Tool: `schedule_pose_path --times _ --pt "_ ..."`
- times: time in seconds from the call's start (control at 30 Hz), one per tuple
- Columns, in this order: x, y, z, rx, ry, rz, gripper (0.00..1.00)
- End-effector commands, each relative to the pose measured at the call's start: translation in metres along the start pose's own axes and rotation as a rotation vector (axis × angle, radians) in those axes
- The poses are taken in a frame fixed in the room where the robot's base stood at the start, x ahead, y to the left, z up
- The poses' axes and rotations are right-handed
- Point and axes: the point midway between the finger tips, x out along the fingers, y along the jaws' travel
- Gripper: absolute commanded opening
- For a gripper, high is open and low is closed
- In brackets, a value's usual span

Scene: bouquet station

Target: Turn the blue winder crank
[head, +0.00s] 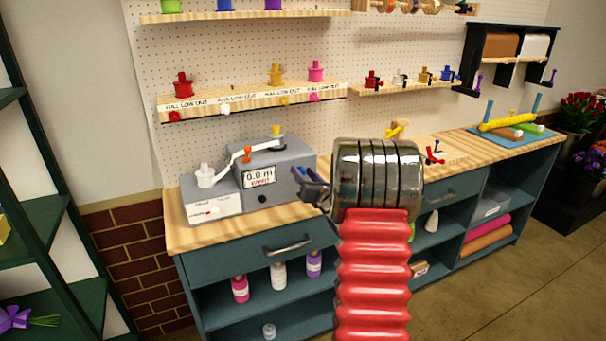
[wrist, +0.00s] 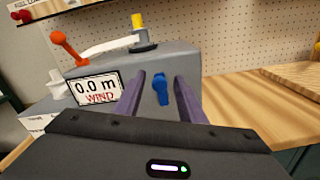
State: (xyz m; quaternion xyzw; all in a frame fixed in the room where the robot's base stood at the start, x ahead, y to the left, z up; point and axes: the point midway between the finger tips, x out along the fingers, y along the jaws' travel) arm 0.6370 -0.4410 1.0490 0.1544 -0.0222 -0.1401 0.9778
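The grey winder (head: 280,165) stands on the wooden counter, and its display (wrist: 95,90) reads "0.0 m WIND". The blue winder crank (wrist: 160,90) is on the winder's grey face in the wrist view, with its handle pointing roughly down. My gripper (wrist: 158,80) is open, its two purple fingers one on each side of the crank, with gaps visible on both sides. I cannot tell how far the fingertips are from the winder's face.
An orange-knobbed lever (wrist: 65,45) and a yellow-topped post (wrist: 140,35) stand on the winder. A white spool (head: 205,175) sits at its left. Counter space (wrist: 250,105) right of the winder is clear. A pegboard with spool shelves (head: 250,97) rises behind.

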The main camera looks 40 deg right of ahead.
Motion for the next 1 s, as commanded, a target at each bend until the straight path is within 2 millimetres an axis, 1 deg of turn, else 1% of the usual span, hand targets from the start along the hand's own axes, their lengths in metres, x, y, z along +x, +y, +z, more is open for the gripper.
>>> schedule_pose_path --times 0.13,0.4,0.9,1.0 --pt "0.0078 0.0002 -0.0006 0.0 0.001 0.0 0.37" --pt "0.0082 -0.0002 -0.0004 0.001 0.001 -0.001 0.37" --pt "0.0079 -0.0004 -0.0002 0.001 0.0 0.0 0.01" --pt "0.0078 -0.0003 -0.0002 0.001 0.0 0.0 0.0"
